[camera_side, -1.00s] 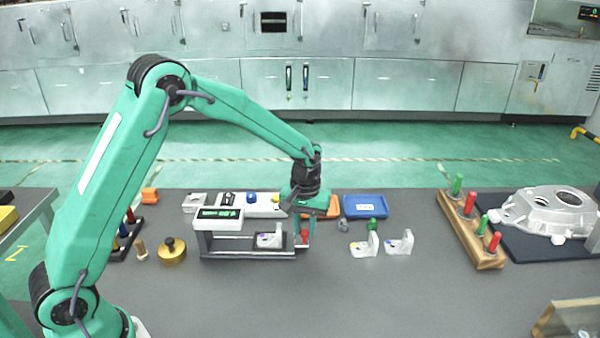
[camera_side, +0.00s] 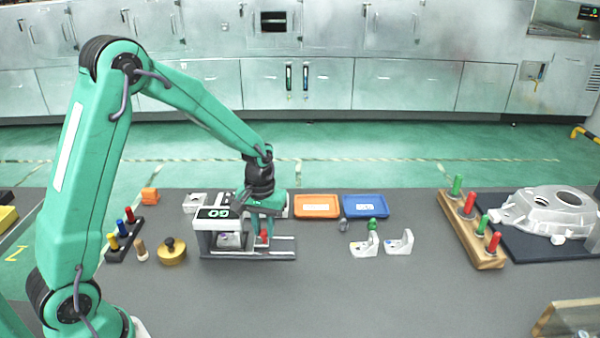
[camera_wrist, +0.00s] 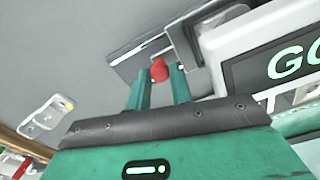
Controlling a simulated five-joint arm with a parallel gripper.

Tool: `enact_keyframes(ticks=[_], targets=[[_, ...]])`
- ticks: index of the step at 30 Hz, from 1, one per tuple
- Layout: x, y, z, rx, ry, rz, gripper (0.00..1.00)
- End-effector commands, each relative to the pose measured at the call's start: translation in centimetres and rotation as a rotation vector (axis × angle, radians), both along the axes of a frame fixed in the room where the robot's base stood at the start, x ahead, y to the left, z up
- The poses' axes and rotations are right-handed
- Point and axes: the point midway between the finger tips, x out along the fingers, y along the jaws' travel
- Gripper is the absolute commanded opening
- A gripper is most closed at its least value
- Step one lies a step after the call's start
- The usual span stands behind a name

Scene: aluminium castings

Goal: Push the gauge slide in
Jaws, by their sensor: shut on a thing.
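The gauge (camera_side: 203,238) is a grey and white frame with a display (camera_side: 213,213) that reads "GO" in green. Its slide has a red knob (camera_side: 264,237) and sits against the frame's right side, with a metal casting (camera_side: 229,240) on it inside the frame. The rail (camera_side: 283,246) is bare to the right of the knob. My gripper (camera_side: 263,230) is shut on the red knob. In the wrist view the knob (camera_wrist: 160,70) shows between the two green fingers (camera_wrist: 157,82).
Two castings (camera_side: 364,245) (camera_side: 399,243) stand on the table to the right. Behind them are an orange tray (camera_side: 317,206) and a blue tray (camera_side: 365,206). A brass weight (camera_side: 172,252) and a rack of coloured plugs (camera_side: 125,234) stand at left. The front table is clear.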

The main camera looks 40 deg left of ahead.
Motion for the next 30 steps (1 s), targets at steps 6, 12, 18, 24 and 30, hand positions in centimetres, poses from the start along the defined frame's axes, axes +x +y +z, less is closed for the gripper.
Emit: enact_keyframes(ticks=[6, 12, 18, 24, 30], targets=[[-0.4, 0.5, 0.0, -0.002, 0.011, 0.011, 0.00], [-0.4, 0.4, 0.0, -0.001, 0.011, 0.010, 0.44], [-0.3, 0.3, 0.0, -0.001, 0.009, 0.008, 0.44], [-0.2, 0.3, 0.6, -0.001, 0.008, 0.007, 0.44], [-0.2, 0.3, 2.5, 0.000, 0.004, 0.007, 0.44]])
